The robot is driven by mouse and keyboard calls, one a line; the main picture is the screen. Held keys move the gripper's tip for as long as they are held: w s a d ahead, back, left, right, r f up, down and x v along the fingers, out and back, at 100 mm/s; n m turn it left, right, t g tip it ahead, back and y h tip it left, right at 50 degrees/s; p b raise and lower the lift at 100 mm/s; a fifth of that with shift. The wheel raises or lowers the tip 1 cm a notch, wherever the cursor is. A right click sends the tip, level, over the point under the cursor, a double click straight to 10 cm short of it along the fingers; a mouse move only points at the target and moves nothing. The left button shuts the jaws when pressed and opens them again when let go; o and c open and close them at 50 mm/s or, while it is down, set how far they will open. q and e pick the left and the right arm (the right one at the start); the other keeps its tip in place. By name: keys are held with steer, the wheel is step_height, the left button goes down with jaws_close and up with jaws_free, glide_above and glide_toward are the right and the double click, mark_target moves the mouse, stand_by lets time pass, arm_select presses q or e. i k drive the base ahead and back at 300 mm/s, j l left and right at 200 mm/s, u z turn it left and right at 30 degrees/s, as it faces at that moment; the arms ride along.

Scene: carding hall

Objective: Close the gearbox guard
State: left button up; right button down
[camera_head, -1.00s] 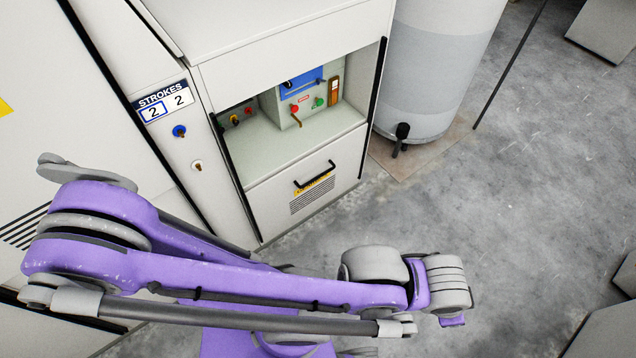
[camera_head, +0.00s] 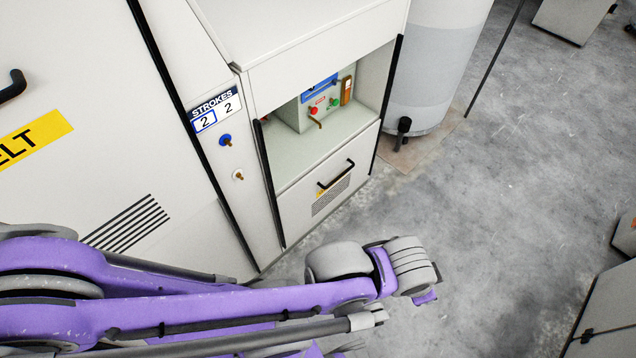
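A pale machine cabinet has an open bay with a grey-green floor (camera_head: 318,150). Inside stands a control box (camera_head: 322,103) with a blue top part, a red and a green button and a small brass lever. Below the bay is a pale front panel (camera_head: 300,209) with a black bar handle (camera_head: 337,176), a yellow label and vent slots; it looks flush with the front. No part is readably marked as the gearbox guard, so I cannot tell which one it is. My purple left arm crosses the lower left, its grey wrist over the floor in front of the cabinet. Neither gripper's fingers show.
A counter sign (camera_head: 214,108) reads STROKES 2 2, above a blue knob (camera_head: 225,140) and a brass knob (camera_head: 238,175). A large door (camera_head: 110,130) with a yellow label ending in ELT fills the left. A grey drum (camera_head: 432,70) stands right of the cabinet. Floor at right is mostly clear.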

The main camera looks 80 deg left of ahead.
mark_target(308, 197)
steer(key=u, duration=1.7)
steer(key=i+u, duration=0.1)
steer(key=u, duration=0.35)
steer(key=i+l+u, duration=0.1)
steer(key=u, duration=0.35)
steer(key=l+u, duration=0.1)
steer(key=u, duration=0.3)
steer(key=i+l, duration=0.15)
steer(key=l, duration=0.15)
steer(key=i+l, duration=0.15)
steer(key=l, duration=0.15)
steer(key=i+l, duration=0.15)
steer(key=l+z, duration=0.1)
steer(key=l, duration=0.7)
steer(key=k, duration=0.05)
